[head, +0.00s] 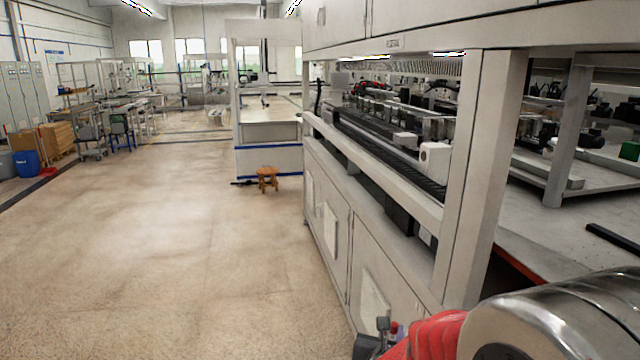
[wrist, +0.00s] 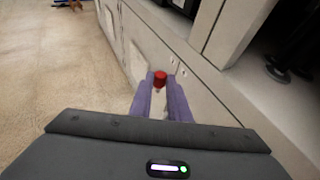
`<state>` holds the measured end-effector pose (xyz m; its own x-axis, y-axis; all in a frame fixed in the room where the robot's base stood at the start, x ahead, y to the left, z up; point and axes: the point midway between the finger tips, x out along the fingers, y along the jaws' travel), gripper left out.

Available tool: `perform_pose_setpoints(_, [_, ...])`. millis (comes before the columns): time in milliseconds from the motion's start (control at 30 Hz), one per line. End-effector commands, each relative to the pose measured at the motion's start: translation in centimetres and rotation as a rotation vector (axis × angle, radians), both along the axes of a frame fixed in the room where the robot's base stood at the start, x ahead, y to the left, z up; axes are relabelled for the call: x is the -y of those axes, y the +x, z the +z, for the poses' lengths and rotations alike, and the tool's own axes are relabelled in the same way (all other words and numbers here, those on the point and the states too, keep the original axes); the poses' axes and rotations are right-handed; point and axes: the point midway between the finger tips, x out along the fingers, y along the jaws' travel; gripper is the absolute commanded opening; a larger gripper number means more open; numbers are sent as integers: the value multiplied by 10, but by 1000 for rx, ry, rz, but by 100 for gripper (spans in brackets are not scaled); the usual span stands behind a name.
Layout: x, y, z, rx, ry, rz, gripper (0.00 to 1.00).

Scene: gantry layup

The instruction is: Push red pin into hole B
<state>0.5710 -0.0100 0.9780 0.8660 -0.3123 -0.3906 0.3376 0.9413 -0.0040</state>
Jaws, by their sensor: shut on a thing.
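The red pin (wrist: 160,78) sits between the two purple fingertips of my gripper (wrist: 160,82) in the wrist view. My gripper is shut on it. In the head view a small red spot at the bottom edge (head: 393,327) seems to be the pin, beside my arm. The white cabinet face is just ahead of the fingertips in the wrist view. Two small dark spots that look like holes (wrist: 171,59) show on that face, slightly above and right of the pin. No letter can be read, so I cannot tell which is hole B. The pin looks apart from both.
The white machine frame and cabinet (head: 335,220) run along the right side. A frame post (head: 482,170) rises close to my arm. Open floor (head: 170,240) lies to the left. A small wooden stool (head: 267,177) stands farther ahead beside the cabinet.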

Motion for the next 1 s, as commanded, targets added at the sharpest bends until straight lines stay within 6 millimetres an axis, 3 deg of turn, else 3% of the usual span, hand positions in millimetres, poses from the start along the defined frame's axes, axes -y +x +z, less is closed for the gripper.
perform_pose_setpoints(200, [-11,-1,-10,1,-1,48,0])
perform_pose_setpoints(567, [-9,0,-9,2,-1,48,0])
perform_pose_setpoints(733, [7,1,-9,4,-1,43,0])
perform_pose_setpoints(1000, [51,1,-8,4,-2,43,0])
